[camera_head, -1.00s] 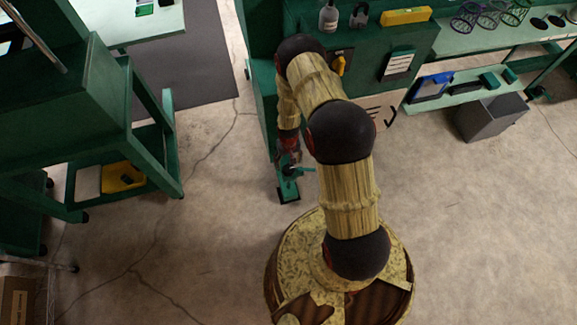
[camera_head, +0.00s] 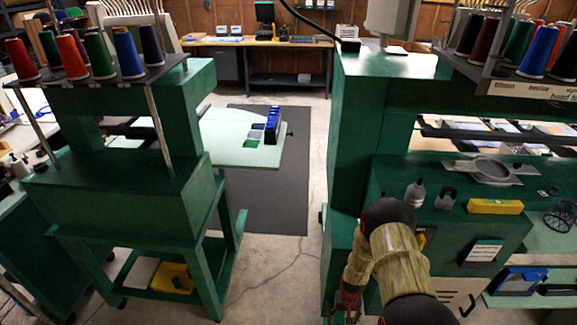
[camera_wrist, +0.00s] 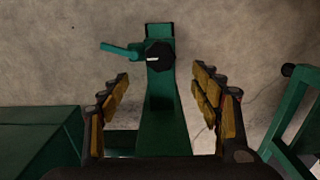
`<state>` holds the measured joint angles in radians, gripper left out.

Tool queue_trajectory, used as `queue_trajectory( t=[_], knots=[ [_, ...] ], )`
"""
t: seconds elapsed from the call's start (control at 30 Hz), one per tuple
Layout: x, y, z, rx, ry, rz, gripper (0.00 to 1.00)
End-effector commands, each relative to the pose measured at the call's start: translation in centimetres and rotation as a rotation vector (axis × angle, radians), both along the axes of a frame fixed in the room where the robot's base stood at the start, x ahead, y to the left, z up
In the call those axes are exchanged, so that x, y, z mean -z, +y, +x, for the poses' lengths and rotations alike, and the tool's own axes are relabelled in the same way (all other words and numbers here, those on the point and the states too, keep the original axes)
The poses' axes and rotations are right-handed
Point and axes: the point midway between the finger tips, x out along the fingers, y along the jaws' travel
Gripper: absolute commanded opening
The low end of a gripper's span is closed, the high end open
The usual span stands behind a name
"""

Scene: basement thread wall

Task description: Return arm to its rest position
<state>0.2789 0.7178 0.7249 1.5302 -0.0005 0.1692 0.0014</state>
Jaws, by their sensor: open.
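My gripper (camera_wrist: 160,108) is open in the wrist view, its two padded fingers apart with nothing between them. Beyond the fingers, lower down, is a green pedal-like bar (camera_wrist: 160,125) with a black knob and a small teal lever, close to the concrete floor. In the head view my gripper (camera_head: 346,302) hangs low at the bottom edge, beside the green machine cabinet (camera_head: 345,258). Its fingers are mostly cut off there. My arm bends down in front of the cabinet.
A second green machine stand (camera_head: 125,205) with thread cones is on the left. A grey mat (camera_head: 285,180) and a pale table (camera_head: 220,145) lie between the machines. A yellow box (camera_head: 495,207) and a bottle (camera_head: 415,194) sit on the right cabinet. Bare floor shows between them.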

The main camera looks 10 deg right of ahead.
Motion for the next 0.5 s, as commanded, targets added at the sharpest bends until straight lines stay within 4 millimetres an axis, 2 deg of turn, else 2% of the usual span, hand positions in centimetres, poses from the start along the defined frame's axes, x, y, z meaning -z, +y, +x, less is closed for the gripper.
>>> queue_trajectory(
  t=[0.07,0.17,0.33,0.4,0.5],
  knots=[
    [0.0,0.1,-0.3,0.000,0.011,0.003,0.64],
    [0.0,0.5,-1.8,0.000,0.061,0.017,0.64],
    [-0.6,2.0,-7.1,0.000,0.194,0.056,0.64],
    [-2.9,2.4,-8.4,-0.001,0.239,0.069,0.64],
    [-6.6,2.8,-9.1,-0.007,0.270,0.077,0.64]
  ],
)
